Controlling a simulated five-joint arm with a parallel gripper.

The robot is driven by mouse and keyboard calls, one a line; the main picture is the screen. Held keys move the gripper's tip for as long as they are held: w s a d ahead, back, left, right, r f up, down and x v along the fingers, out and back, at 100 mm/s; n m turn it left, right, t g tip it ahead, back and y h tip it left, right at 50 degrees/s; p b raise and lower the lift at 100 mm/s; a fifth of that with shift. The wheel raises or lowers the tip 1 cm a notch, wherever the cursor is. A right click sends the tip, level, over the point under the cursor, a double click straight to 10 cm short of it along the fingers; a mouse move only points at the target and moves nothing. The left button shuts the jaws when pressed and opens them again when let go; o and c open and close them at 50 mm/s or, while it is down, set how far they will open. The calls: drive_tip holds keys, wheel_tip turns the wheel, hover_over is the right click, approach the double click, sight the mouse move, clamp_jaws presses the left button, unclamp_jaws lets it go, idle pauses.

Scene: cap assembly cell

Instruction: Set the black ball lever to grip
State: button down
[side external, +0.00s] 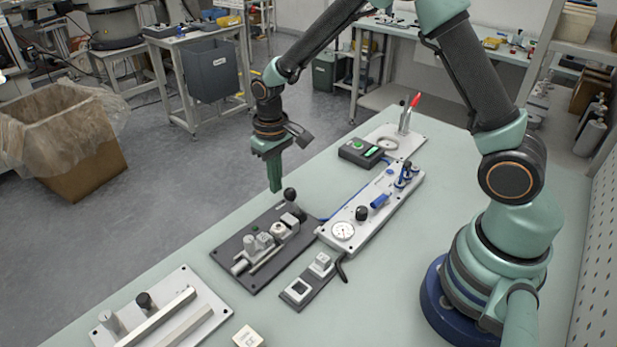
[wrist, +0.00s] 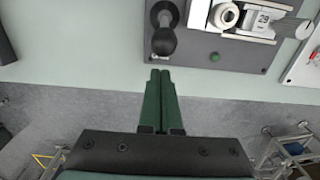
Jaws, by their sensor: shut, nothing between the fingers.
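A black ball lever (side external: 290,194) stands at the far end of a dark fixture plate (side external: 257,283). In the wrist view the ball (wrist: 164,41) is near the top centre, on its short arm at the plate's left end. My gripper (side external: 275,188) points down and is shut and empty. In the side view its tips appear just left of the ball. In the wrist view the closed fingertips (wrist: 160,74) are just below the ball in the picture, with a small gap; their height difference is hard to judge. Any grip marking is not legible.
The plate also carries a clamp-like metal mechanism (side external: 262,243) and a green button (wrist: 214,57). A grey panel (side external: 330,252) with a gauge and a second black knob (side external: 361,213) stands to the right. A white plate with bars (side external: 205,327) lies in front. The table edge is close.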

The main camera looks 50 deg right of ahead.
sight(293, 192)
drive_tip(key=shift+s, duration=0.15)
drive_tip(key=shift+s+r, duration=0.15)
drive_tip(key=shift+s, duration=0.65)
drive_tip(key=shift+s+r, duration=0.1)
drive_tip(key=shift+s, duration=0.7)
drive_tip(key=shift+s+r, duration=0.1)
drive_tip(key=shift+s, duration=0.95)
drive_tip(key=shift+w, duration=0.1)
